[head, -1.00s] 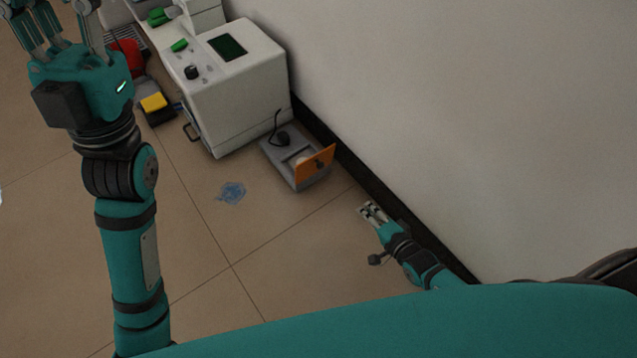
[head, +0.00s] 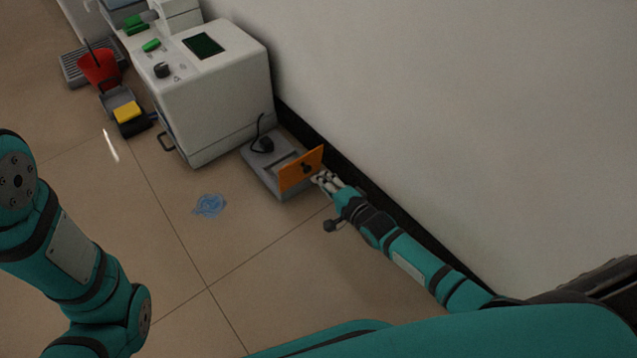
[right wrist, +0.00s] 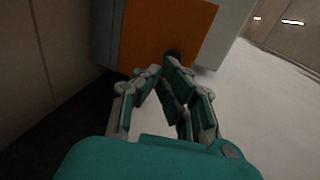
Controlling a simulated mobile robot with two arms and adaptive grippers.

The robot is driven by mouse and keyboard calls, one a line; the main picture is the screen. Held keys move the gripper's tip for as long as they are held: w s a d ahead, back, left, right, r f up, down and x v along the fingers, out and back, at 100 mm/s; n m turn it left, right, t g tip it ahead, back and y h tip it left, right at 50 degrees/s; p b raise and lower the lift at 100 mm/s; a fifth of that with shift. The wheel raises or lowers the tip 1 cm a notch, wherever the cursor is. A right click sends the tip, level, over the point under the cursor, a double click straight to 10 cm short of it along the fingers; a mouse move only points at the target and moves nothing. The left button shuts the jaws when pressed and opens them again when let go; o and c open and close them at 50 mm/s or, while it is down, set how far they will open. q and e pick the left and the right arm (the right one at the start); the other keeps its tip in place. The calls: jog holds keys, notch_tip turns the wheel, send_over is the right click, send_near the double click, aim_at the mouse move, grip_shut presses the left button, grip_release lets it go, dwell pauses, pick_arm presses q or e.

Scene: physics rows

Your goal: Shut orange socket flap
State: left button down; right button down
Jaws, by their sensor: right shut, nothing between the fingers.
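The orange flap (head: 301,169) stands raised at the near right end of a grey socket box (head: 262,176) on the floor by the wall. A dark round mark or knob shows on the flap. A black plug with a cord (head: 263,144) sits in the box's far part. My right gripper (head: 322,178) is shut and empty, its fingertips close to the flap's outer face. In the right wrist view the flap (right wrist: 160,35) fills the space just past the fingers (right wrist: 168,72); I cannot tell whether they touch it. My left arm shows at the left, its gripper out of view.
A white machine (head: 215,95) stands behind the box against the wall. A blue patch (head: 209,205) lies on the floor.

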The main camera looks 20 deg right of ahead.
jog(key=shift+w+a+r+b, duration=0.1)
jog(key=shift+w+a+b, duration=0.1)
jog(key=shift+w, duration=0.3)
jog(key=shift+w+a+r+b, duration=0.1)
jog(key=shift+w+b, duration=0.1)
jog(key=shift+w, duration=0.3)
